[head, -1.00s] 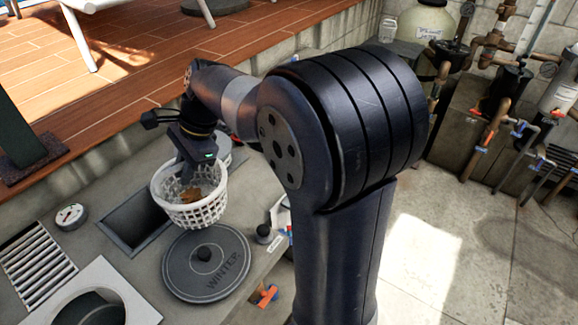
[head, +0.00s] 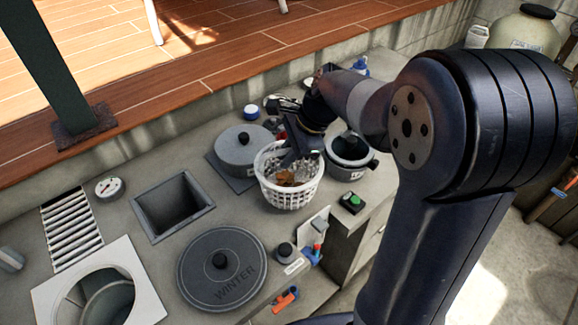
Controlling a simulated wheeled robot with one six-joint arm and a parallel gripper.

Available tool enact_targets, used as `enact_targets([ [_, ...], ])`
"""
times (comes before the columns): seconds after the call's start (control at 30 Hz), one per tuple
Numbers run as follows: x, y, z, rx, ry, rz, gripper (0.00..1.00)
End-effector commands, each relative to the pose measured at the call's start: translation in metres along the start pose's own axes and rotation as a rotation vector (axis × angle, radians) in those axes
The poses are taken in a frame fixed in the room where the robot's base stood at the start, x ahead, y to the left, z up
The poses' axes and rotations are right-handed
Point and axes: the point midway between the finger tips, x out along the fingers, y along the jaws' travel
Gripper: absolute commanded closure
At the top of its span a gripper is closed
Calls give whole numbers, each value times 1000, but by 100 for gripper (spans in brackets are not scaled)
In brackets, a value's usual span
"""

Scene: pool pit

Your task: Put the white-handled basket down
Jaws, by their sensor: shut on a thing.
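The white basket (head: 290,192) is a round, perforated basket with brown leaves in it. It is in the middle of the head view, above or on the grey counter; I cannot tell whether its base touches. My gripper (head: 304,150) reaches down into the basket from above and is shut on it. The basket's handle and the fingertips are hidden by the gripper body and the rim. The basket looks upright.
A grey lid marked WINTER (head: 222,268) lies in front left. A square opening (head: 172,205) is to the left. A small green-topped box (head: 353,202) sits front right.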

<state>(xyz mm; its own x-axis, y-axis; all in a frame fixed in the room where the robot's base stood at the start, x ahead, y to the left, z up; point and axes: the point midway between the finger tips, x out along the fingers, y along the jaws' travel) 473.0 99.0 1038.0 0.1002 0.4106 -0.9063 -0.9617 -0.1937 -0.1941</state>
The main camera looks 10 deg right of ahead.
Motion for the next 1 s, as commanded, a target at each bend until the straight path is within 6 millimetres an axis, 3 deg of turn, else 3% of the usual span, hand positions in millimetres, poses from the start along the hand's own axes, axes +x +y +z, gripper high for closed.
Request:
enact_targets([
  [0.27, 31, 7, -13, 0, 0, 2, 100],
  [0.63, 36, 8, -15, 0, 0, -1, 100],
  [0.67, 35, 8, -14, 0, 0, 0, 85],
  [0.7, 35, 8, -14, 0, 0, 0, 81],
  [0.9, 34, 8, -14, 0, 0, 0, 65],
  [1.0, 34, 8, -14, 0, 0, 0, 65],
])
